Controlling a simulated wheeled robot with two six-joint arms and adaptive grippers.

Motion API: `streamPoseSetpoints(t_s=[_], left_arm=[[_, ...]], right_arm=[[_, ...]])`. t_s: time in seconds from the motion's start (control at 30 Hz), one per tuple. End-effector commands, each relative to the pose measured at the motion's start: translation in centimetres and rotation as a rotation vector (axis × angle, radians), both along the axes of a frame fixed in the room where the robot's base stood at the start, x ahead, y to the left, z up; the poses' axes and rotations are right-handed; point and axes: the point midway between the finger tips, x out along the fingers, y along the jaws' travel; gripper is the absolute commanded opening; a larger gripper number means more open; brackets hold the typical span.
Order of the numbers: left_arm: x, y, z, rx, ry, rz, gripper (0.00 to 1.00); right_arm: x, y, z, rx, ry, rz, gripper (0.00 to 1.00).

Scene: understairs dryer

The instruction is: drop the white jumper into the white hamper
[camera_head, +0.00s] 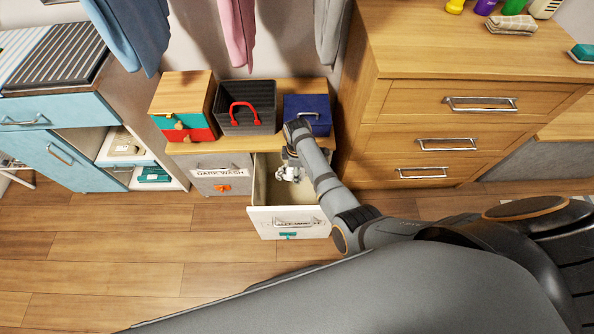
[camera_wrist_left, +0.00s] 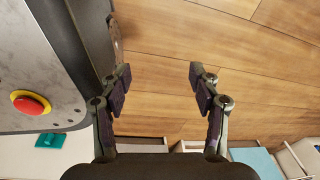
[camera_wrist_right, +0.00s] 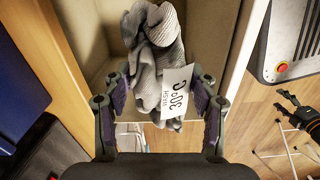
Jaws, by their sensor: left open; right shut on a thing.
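The white hamper (camera_head: 262,222) is a pulled-out, white-fronted drawer with a teal mark, low in the cabinet in the head view. My right gripper (camera_wrist_right: 160,74) is shut on the white jumper (camera_wrist_right: 152,40), a pale grey-white knit bunched between its fingers, with a white 30°C care tag hanging from it. In the head view my right gripper (camera_head: 289,168) is over the hamper's opening. The jumper hangs over the beige interior; whether it touches the bottom I cannot tell. My left gripper (camera_wrist_left: 160,75) is open and empty above the wooden floor, outside the head view.
The shut grey dark-wash drawer (camera_head: 222,185) is left of the hamper. A wooden box (camera_head: 181,90), a dark basket (camera_head: 262,94) and a blue box (camera_head: 306,103) stand on the cabinet. A wooden dresser (camera_head: 392,108) is close on the right. The floor at left is clear.

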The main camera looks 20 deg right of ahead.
Motion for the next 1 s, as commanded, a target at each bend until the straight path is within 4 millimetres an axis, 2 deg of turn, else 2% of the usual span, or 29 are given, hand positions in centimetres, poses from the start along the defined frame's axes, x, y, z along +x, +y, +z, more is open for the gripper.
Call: streamPoseSetpoints(t_s=[0.03, 0.2, 0.4, 0.8, 0.83, 1.0], left_arm=[[0.6, 0.1, -1.8, 0.001, -0.005, 0.0, 0.63], [3.6, -0.1, -1.4, -0.001, -0.016, 0.001, 0.63], [5.9, -0.3, -1.1, -0.002, -0.023, 0.0, 0.63], [6.7, -0.4, -0.7, -0.003, -0.024, 0.001, 0.63], [6.7, -0.4, -0.7, -0.003, -0.023, 0.001, 0.63], [6.6, -0.4, -0.8, -0.003, -0.023, 0.001, 0.63]], right_arm=[[0.0, 0.0, -1.9, 0.0, 0.0, 0.0, 0.22], [0.0, 0.0, -2.7, 0.0, 0.0, -0.001, 0.22], [0.0, 0.0, -3.6, 0.0, 0.0, -0.001, 0.22], [0.0, 0.0, -3.7, 0.0, 0.0, -0.002, 0.22], [0.0, 0.0, -3.7, 0.0, 0.0, -0.002, 0.6], [0.0, 0.0, -3.8, 0.0, 0.001, -0.002, 0.83]])
